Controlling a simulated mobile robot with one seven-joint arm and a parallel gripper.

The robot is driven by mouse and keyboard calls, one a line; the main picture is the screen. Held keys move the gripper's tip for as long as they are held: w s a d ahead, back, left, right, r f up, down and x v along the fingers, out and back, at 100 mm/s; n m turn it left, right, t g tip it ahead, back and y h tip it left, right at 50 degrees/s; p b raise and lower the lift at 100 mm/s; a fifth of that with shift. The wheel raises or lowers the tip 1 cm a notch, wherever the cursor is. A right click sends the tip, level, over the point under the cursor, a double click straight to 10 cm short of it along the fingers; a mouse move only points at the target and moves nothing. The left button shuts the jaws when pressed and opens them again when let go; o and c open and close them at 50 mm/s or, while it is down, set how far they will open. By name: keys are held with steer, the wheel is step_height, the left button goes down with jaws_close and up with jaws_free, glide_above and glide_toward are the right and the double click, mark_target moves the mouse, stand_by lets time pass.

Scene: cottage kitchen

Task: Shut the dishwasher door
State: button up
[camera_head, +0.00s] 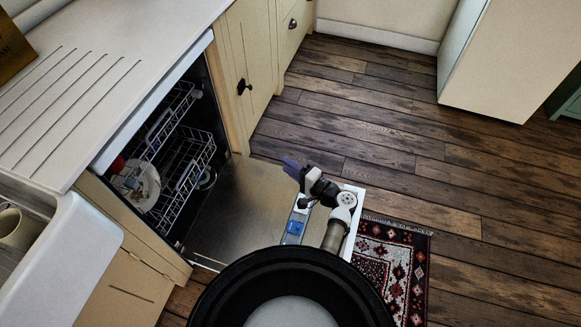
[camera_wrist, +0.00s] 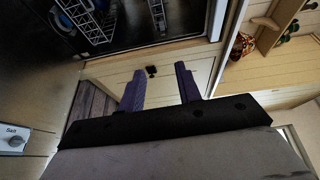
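The dishwasher door (camera_head: 235,205) is lowered open, about flat, in front of the dishwasher cavity in the head view. My arm hides part of its outer side. Its inner face (camera_wrist: 35,108), with a cap marked Salt, shows at the left of the wrist view. The dishwasher's lower rack (camera_head: 195,162) is inside the cavity and holds a plate (camera_head: 137,184). My gripper (camera_head: 291,164) is over the door's far outer corner region, its purple fingers apart and empty. The fingers also show in the wrist view (camera_wrist: 159,82). Contact with the door cannot be told.
A counter (camera_head: 100,70) with a sink (camera_head: 75,255) runs along the left. Cabinets (camera_head: 250,50) stand beyond the dishwasher. A patterned rug (camera_head: 405,270) lies right of the door. The wooden floor (camera_head: 390,130) beyond the door is clear. A white cabinet (camera_head: 490,65) stands at the upper right.

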steer(key=b+v, duration=0.3)
steer(key=v, duration=1.1)
steer(key=shift+w, duration=0.1)
